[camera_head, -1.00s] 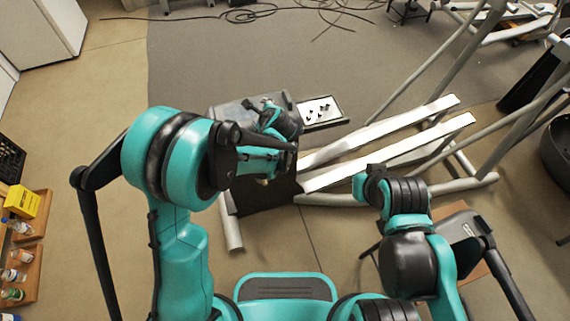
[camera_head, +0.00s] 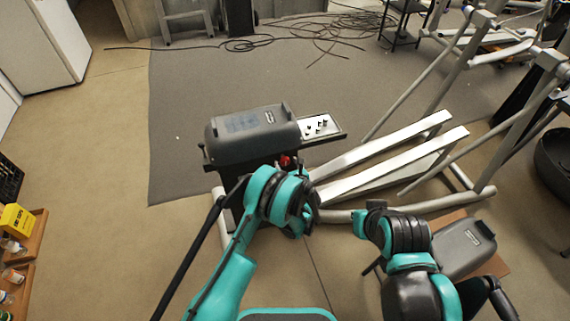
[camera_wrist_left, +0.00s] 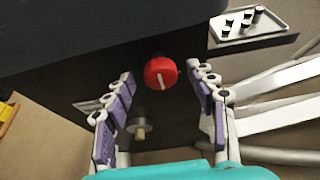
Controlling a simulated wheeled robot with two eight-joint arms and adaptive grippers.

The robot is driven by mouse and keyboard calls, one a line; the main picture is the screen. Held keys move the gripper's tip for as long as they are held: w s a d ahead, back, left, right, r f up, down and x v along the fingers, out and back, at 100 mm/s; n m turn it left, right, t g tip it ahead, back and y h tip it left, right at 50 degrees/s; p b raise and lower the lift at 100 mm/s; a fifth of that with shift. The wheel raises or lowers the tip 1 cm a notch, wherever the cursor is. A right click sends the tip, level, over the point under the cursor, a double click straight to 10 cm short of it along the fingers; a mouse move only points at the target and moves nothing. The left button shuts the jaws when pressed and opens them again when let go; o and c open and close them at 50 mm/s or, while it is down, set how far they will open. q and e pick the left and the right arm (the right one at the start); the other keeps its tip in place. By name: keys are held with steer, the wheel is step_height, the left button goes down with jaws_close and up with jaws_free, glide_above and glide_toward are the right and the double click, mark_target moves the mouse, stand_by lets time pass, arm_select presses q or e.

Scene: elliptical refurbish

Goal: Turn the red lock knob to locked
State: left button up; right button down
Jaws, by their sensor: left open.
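The red lock knob (camera_wrist_left: 160,74) shows in the left wrist view on the dark front panel of the elliptical, with a white line across its face running slightly off upright. In the head view the knob (camera_head: 286,161) is a small red spot below the grey cover. My left gripper (camera_wrist_left: 164,88) is open, with its purple-padded fingers on either side of the knob's lower area, apart from it; the knob lies just beyond the fingertips. In the head view the left fingers are hidden behind the arm. My right arm shows at the lower right, but its fingers cannot be made out.
A grey cover (camera_head: 250,133) sits atop the machine, beside a tray (camera_head: 335,133) with several small dark parts. A light peg (camera_wrist_left: 139,132) sticks out below the knob. White rails (camera_head: 385,150) extend right. Cables lie on the floor behind.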

arm_select(q)
steer(key=shift+b+x, duration=0.3)
steer(key=shift+x, duration=1.1)
steer(key=c, duration=1.2)
steer(key=shift+o, duration=0.2)
